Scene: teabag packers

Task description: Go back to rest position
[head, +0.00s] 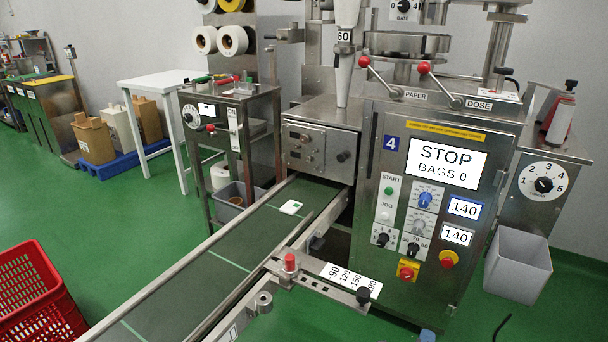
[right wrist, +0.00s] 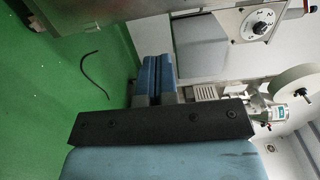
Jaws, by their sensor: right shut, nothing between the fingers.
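My right gripper (right wrist: 153,62) shows in the right wrist view with its two blue fingers side by side, shut and empty. In the head view only a small blue piece of the right gripper (head: 428,335) shows at the bottom edge, in front of the packing machine (head: 400,255). The rest of that arm is out of the picture. My left gripper is in neither view. The machine's screen (head: 446,164) reads STOP, BAGS 0, and two small displays below read 140.
A red crate (head: 30,290) stands at lower left. A grey bin (head: 517,268) stands on the right. A black cable (right wrist: 92,70) lies on the green floor.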

